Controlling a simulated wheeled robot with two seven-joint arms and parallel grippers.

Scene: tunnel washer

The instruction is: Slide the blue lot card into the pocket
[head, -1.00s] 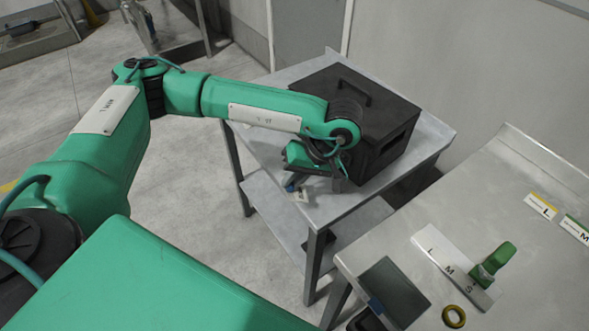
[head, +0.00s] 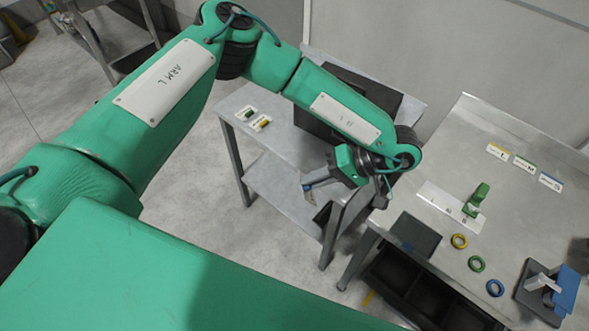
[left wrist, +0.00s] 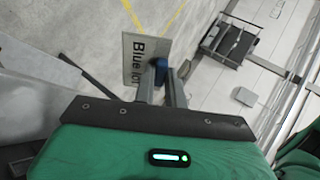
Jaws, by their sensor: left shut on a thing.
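My left gripper (head: 312,186) is shut on the blue lot card, above the floor between the side table and the workbench. In the left wrist view, the pale grey card (left wrist: 140,58) reads "Blue lot". Its blue tab (left wrist: 161,70) is between the fingers (left wrist: 160,85). The card is tilted, and hardly shows in the head view. A dark grey panel (head: 418,234) with a small blue mark lies at the workbench's near left corner. I cannot tell whether it is the pocket. My right gripper is not in view.
The side table (head: 290,140) carries a green-tabbed card (head: 249,114), a yellow-tabbed card (head: 262,123) and a dark box (head: 385,93).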

